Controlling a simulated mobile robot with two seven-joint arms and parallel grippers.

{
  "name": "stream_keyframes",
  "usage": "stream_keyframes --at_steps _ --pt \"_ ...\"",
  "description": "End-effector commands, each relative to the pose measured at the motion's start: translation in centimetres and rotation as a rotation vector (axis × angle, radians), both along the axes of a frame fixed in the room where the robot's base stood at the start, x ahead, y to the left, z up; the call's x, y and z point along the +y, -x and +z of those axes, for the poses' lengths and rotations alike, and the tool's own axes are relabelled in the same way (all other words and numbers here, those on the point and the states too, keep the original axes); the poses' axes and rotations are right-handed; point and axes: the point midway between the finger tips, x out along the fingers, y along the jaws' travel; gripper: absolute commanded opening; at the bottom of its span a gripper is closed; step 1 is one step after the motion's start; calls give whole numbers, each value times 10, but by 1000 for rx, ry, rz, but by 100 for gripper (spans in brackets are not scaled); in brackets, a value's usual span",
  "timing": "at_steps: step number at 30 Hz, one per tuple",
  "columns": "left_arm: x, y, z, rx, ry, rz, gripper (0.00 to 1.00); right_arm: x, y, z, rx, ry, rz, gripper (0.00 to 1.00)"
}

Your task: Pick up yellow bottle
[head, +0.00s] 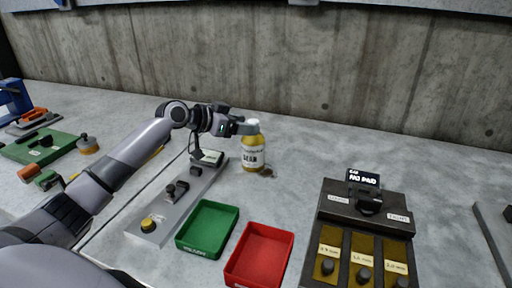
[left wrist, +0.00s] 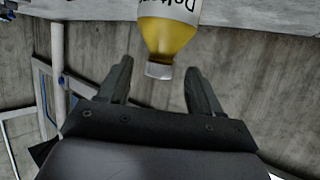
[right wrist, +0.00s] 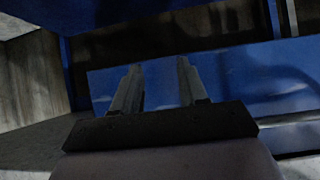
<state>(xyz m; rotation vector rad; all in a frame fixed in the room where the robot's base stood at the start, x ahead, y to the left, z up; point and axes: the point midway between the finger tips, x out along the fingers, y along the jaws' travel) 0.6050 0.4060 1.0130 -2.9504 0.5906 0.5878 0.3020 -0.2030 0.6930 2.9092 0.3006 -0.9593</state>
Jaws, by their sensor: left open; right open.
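The yellow bottle (head: 253,158) stands upright on the grey table, with a white cap and a white label. In the left wrist view the bottle (left wrist: 170,35) appears upside down, its cap between the tips of the two open fingers. My left gripper (head: 246,128) is open at the height of the bottle's neck and cap; I cannot tell whether it touches. The left gripper also shows in its own wrist view (left wrist: 158,75). My right gripper (right wrist: 155,80) is open and empty, facing a blue surface, away from the bottle.
A green tray (head: 207,251) and a red tray (head: 230,279) lie in front of the bottle. A grey panel with knobs (head: 152,238) is at their left. A dark device with yellow strips (head: 335,205) stands right.

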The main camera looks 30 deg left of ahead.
Motion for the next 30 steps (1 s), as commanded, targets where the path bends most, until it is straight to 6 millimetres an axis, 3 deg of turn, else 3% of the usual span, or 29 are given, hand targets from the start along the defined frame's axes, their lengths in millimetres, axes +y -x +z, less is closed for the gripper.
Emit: stream_keyframes --at_steps 12,23,24,30 --pt "-16 -40 -18 -1 2 1 65 0 1 10 3 0 1 43" --pt "-19 -46 -22 -1 -1 1 65 0 1 10 3 0 1 43" --pt "-19 -46 -22 -1 -1 1 61 0 1 11 3 0 1 43" --pt "-19 -46 -22 -1 -1 1 0 0 1 11 2 0 1 43"
